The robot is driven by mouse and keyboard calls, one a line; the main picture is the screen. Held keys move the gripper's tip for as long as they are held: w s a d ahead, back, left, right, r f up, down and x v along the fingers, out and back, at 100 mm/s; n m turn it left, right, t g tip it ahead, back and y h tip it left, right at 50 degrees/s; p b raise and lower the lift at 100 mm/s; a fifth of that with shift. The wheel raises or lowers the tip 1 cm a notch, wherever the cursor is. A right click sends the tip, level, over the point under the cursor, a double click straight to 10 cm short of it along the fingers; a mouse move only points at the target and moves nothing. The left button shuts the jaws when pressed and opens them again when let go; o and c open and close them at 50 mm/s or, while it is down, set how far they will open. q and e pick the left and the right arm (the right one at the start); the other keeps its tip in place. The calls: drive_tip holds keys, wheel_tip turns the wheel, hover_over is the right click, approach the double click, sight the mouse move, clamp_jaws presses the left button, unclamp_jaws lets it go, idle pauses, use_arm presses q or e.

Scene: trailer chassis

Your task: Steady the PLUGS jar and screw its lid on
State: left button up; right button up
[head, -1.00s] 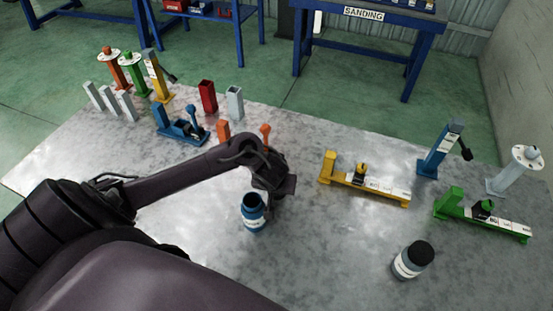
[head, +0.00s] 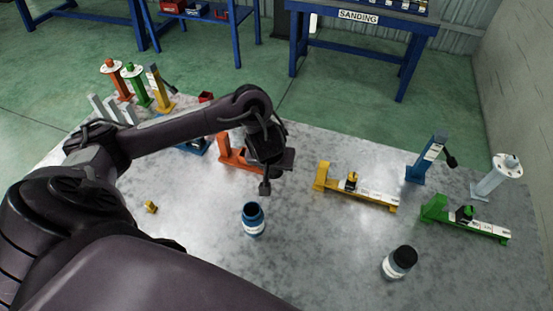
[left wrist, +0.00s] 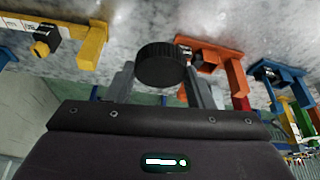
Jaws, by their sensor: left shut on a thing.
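An open blue jar (head: 253,222) with a dark mouth and a white label stands upright on the grey metal table; its lettering is too small to read. My left gripper (head: 266,178) is above and slightly behind it, apart from the jar. In the left wrist view, the gripper (left wrist: 160,82) is shut on a round black ribbed lid (left wrist: 160,62), held between the two fingers. The jar does not show in the left wrist view. My right gripper is in neither view.
A second jar (head: 400,263), with a black top, stands at right. A yellow fixture (head: 355,190) and a green fixture (head: 465,220) lie behind it; an orange fixture (head: 238,157) stands behind my gripper. A small yellow piece (head: 150,207) lies at left. The table around the open jar is clear.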

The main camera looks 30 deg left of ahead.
use_arm(q)
drive_tip(key=shift+d+r, duration=0.1)
drive_tip(key=shift+r, duration=1.2)
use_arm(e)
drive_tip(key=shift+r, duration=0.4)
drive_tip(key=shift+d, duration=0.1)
use_arm(q)
drive_tip(key=shift+w+d+f+b, duration=0.1)
drive_tip(key=shift+w+d+b, duration=0.1)
drive_tip(key=shift+d+b, duration=0.2)
drive_tip(key=d+f+m+h+b, duration=0.1)
drive_tip(key=d+m+b, duration=0.3)
drive_tip(key=d+b, duration=0.4)
drive_tip(key=f+b, duration=0.1)
drive_tip(key=b, duration=0.4)
drive_tip(key=shift+w+d+m+h, duration=0.25)
drive_tip(key=shift+m+h, duration=0.05)
drive_tip(key=shift+h, duration=0.1)
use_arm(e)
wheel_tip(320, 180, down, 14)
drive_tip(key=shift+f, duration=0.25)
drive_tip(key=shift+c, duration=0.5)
